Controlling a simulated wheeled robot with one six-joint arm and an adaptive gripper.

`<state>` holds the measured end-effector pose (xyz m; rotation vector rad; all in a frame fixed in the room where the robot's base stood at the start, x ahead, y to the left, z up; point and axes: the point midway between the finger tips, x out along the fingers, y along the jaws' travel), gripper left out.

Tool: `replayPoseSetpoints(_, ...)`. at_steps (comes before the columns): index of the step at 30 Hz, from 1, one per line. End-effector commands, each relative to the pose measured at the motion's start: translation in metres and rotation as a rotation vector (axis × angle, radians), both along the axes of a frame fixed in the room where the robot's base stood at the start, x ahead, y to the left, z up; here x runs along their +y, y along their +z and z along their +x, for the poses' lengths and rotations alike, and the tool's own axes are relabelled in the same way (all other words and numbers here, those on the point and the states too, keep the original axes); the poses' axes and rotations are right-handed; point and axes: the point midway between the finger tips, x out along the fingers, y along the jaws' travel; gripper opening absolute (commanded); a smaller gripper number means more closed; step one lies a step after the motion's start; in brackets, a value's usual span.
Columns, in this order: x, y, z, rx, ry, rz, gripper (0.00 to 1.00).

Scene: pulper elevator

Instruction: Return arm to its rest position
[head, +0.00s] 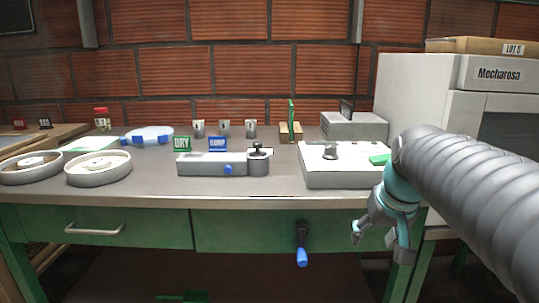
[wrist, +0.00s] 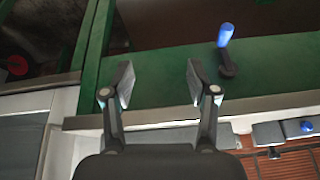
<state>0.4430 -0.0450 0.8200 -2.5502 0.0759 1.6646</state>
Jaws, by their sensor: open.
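My gripper (head: 383,243) hangs at the right in the head view, in front of the bench's front edge and below the worktop. Its fingers point down and are spread apart with nothing between them. In the wrist view my gripper (wrist: 158,82) shows two open fingers with the green bench front behind them. My grey ribbed arm reaches in from the right side of the head view.
A blue-handled crank (head: 302,246) sticks out of the green bench front (head: 245,230), left of my gripper; it also shows in the wrist view (wrist: 226,45). A white box device (head: 345,178) stands on the worktop. A white Mecharosa cabinet (head: 420,90) stands at right.

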Motion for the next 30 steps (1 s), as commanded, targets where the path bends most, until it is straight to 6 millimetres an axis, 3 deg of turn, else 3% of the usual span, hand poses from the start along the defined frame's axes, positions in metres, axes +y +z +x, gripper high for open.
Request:
replayPoseSetpoints(1,0.006,-0.017,-0.019,-0.003,-0.009,-0.005,0.59)
replayPoseSetpoints(6,0.021,-0.071,-0.08,-0.014,-0.011,-0.031,0.59)
replayPoseSetpoints(12,0.036,-0.11,-0.137,-0.015,0.05,-0.054,0.59)
replayPoseSetpoints(18,0.043,-0.099,-0.147,-0.073,0.082,-0.057,0.59)
replayPoseSetpoints(30,0.045,-0.098,-0.148,-0.077,0.092,-0.056,0.59)
